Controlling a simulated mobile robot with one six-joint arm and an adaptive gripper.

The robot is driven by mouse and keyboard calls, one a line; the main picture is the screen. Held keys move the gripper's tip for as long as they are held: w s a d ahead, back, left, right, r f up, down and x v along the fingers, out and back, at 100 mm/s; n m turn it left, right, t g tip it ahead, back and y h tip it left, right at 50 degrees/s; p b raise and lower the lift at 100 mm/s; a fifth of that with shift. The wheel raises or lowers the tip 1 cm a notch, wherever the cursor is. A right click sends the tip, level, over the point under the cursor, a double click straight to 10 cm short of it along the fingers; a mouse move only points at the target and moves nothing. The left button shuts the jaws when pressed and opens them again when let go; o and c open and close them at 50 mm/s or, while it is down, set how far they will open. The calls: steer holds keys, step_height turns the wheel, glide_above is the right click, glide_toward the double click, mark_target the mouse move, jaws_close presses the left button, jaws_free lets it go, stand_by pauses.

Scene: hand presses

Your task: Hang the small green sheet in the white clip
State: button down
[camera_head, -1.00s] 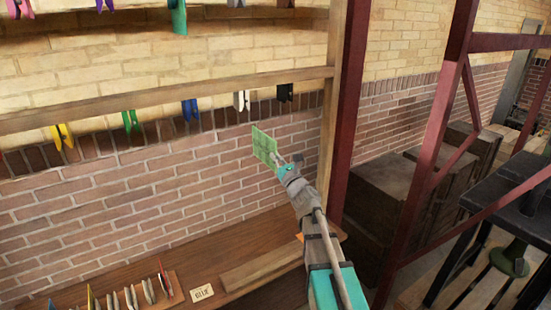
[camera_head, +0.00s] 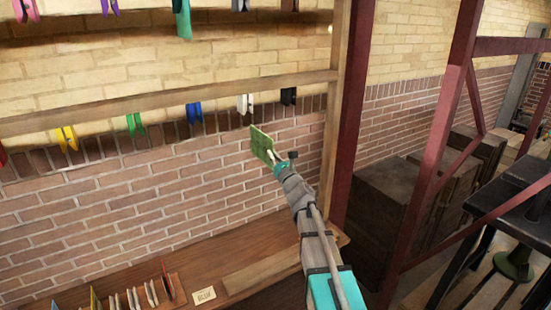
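The small green sheet (camera_head: 261,144) is held upright at the end of my arm, in front of the brick wall. My gripper (camera_head: 272,157) is shut on its lower right edge, though the fingertips show small. The white clip (camera_head: 244,103) hangs from the lower wooden rail, a little above and left of the sheet in the picture. The sheet looks apart from the clip, with a small gap in the picture. Their distance in depth is hard to tell.
A blue clip (camera_head: 194,112) and a black clip (camera_head: 288,96) hang on either side of the white one. A wooden post (camera_head: 335,100) and a dark red post (camera_head: 354,120) stand to the right. Below is a wooden bench (camera_head: 240,278) with several upright sheets at left.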

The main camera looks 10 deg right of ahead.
mark_target(262, 138)
steer(key=shift+w+a+r+p, duration=0.1)
steer(key=shift+w+a, duration=0.3)
steer(key=shift+w, duration=0.85)
steer(key=shift+w+a+r+p, duration=0.15)
steer(key=shift+w+a, duration=0.25)
steer(key=shift+w, duration=0.85)
steer(key=shift+w+a+r+p, duration=0.1)
steer(key=shift+w+a, duration=0.3)
steer(key=shift+w, duration=0.85)
steer(key=shift+r+p, duration=1.35)
steer(key=shift+r+p, duration=2.25)
steer(key=shift+r, duration=0.05)
steer(key=c, duration=0.7)
jaws_free()
steer(key=shift+o, duration=1.1)
steer(key=shift+s+f, duration=0.1)
steer(key=shift+s, duration=0.1)
